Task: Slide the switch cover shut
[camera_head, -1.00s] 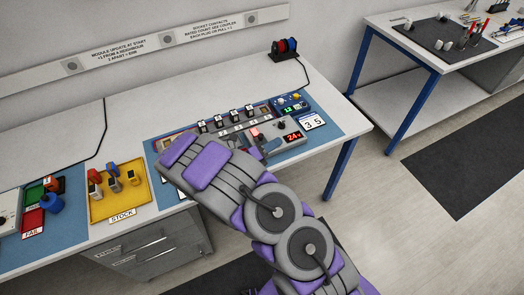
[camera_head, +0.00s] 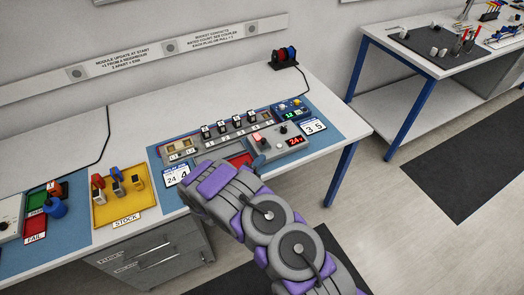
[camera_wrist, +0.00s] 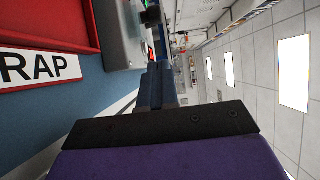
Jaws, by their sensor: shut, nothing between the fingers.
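A grey control box (camera_head: 284,138) stands on the blue mat, with a red lit display (camera_head: 296,139) and a dark knob (camera_head: 283,129). A small pinkish-red piece (camera_head: 257,137) sits at its left end; it may be the switch or its cover, and I cannot tell whether the cover is open. My gripper (camera_head: 259,161) is shut and empty, just in front of the box's left front corner. In the wrist view the closed blue-grey fingers (camera_wrist: 157,84) point toward the box's side (camera_wrist: 122,38); contact is not clear. The cover is not recognisable there.
A red tray (camera_head: 240,159) lies left of my fingers; in the wrist view its label (camera_wrist: 38,67) reads "RAP". Behind is a long grey module rack (camera_head: 225,139) with several black plugs. Number cards (camera_head: 177,175) lie left, a yellow stock tray (camera_head: 120,205) farther left.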

